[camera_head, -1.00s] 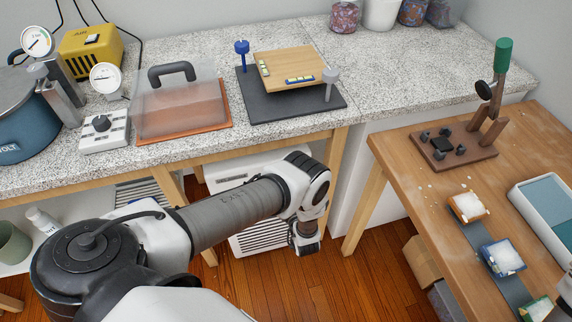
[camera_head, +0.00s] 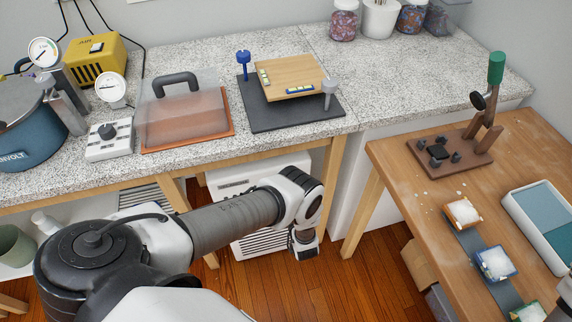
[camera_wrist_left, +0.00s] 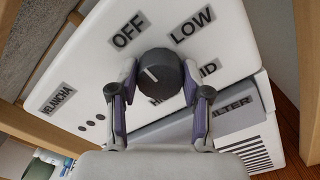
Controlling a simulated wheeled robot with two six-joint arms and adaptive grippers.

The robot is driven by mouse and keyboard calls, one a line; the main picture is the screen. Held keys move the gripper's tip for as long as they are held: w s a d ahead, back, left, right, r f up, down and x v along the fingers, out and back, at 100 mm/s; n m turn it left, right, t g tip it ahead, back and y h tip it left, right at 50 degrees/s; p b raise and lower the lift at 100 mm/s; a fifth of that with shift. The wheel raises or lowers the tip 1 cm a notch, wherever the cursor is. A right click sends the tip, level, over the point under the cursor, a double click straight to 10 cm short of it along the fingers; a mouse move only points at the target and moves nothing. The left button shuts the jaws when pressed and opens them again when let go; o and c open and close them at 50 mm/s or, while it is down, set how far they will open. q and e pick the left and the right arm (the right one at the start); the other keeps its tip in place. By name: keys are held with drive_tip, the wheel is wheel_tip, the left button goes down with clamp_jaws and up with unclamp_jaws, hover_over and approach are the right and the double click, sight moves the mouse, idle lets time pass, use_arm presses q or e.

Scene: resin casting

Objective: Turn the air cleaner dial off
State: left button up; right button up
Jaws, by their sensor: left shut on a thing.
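The air cleaner is a white box (camera_head: 222,183) under the counter, partly hidden behind my left arm in the head view. In the left wrist view its panel (camera_wrist_left: 75,78) carries a dark round dial (camera_wrist_left: 160,72) with the labels OFF, LOW, a partly covered MID and a mostly hidden one below. The dial's white mark slants to the upper left, roughly on the OFF side. My left gripper (camera_wrist_left: 160,80) has a finger on each side of the dial and is shut on it.
A table leg (camera_head: 363,216) and the wooden table (camera_head: 400,165) stand to the right of the air cleaner. The counter (camera_head: 200,60) overhangs it, with a wooden rail (camera_head: 235,152) along the front. Bare floor (camera_head: 310,285) lies in front.

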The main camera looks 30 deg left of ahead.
idle(0.5)
use_arm(q)
drive_tip(key=o, duration=1.2)
drive_tip(key=shift+c, duration=0.2)
drive_tip(key=v, duration=1.1)
drive_tip(key=shift+s+d, duration=0.3)
